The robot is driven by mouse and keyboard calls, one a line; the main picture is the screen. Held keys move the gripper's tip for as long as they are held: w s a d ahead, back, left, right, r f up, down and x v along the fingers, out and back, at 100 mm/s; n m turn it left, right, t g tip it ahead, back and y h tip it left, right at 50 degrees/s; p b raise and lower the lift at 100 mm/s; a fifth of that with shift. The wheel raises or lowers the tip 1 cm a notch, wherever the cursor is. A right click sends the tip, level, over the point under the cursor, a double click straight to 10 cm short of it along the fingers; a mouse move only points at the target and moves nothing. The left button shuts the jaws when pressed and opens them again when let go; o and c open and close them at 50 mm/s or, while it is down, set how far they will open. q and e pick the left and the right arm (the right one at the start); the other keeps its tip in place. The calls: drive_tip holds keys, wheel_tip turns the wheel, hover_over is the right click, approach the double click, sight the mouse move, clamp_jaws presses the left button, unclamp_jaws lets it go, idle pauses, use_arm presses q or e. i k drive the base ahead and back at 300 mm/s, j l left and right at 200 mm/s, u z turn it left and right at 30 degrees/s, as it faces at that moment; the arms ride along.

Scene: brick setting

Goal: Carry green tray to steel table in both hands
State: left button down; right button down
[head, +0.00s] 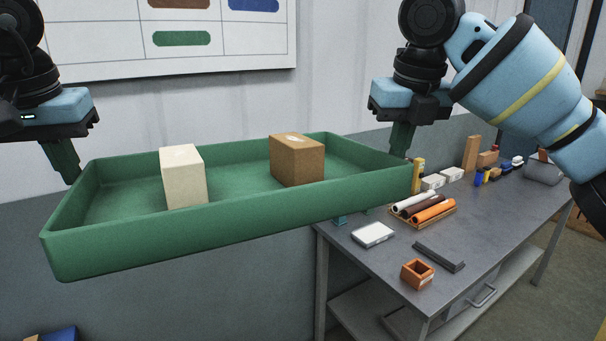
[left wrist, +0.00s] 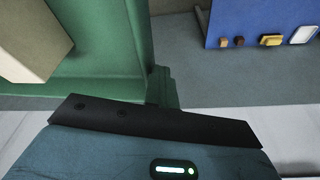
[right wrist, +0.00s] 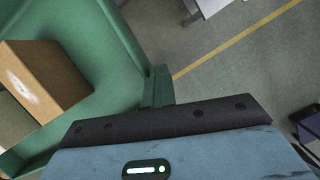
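The green tray (head: 230,218) is in the air in the head view, tilted in the picture with its right end higher. A cream block (head: 184,177) and a brown block (head: 297,160) stand in it. My left gripper (head: 68,172) is at the tray's left end wall, and my right gripper (head: 402,148) is at its right end wall. Both look shut on the tray's ends; their fingertips are partly hidden. The tray wall runs to the fingers in the left wrist view (left wrist: 150,50) and the right wrist view (right wrist: 140,60). The grey steel table (head: 395,262) stands below and right.
A wall board (head: 180,40) hangs behind the tray.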

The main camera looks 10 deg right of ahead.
sight(505, 213)
drive_tip(key=i+l, duration=0.1)
drive_tip(key=l, duration=0.6)
drive_tip(key=i+l, duration=0.1)
drive_tip(key=l, duration=1.35)
drive_tip(key=i+l, duration=0.15)
drive_tip(key=l, duration=0.6)
drive_tip(key=i+l, duration=0.1)
drive_tip(key=l, duration=0.6)
drive_tip(key=u, duration=0.05)
